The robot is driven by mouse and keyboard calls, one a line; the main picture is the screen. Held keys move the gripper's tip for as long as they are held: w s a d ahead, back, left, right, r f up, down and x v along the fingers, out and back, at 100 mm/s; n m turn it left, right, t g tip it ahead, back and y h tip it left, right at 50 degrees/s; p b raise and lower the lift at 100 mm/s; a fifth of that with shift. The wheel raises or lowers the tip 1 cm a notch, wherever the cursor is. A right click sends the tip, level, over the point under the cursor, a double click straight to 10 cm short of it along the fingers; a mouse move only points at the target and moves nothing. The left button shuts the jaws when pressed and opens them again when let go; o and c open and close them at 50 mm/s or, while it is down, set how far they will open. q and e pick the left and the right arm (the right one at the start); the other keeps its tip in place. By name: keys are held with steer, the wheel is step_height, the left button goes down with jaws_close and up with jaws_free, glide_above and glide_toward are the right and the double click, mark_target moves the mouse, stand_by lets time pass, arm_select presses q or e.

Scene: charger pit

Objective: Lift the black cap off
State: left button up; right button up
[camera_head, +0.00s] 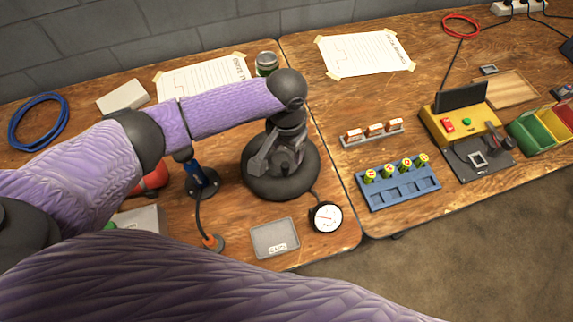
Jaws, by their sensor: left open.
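My left gripper (270,163) hangs at the end of the purple-sleeved arm, dark grey and open. It points down over a round black piece (262,187) on the left wooden table. The gripper covers much of the middle of this piece. I cannot make out a separate black cap; it may be hidden by the gripper or blend in with the dark surface. A grey tray (262,239) with a label that seems to read CAPS lies in front of the round piece. My right gripper does not show.
A white gauge (326,217) sits close to the round piece's right. A blue upright tool (195,175) with a hose to an orange-ended fitting (212,242) stands left. A green-topped jar (266,64) stands behind. The right table holds a blue battery rack (398,193) and yellow charger (462,118).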

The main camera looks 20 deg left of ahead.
mark_target(285, 165)
arm_select(q)
steer(key=f+b, duration=0.1)
steer(key=f, duration=0.2)
steer(key=f+b, duration=0.1)
steer(key=f, duration=0.2)
steer(key=shift+s+a+f, duration=0.15)
steer(key=shift+s, duration=0.05)
jaws_close()
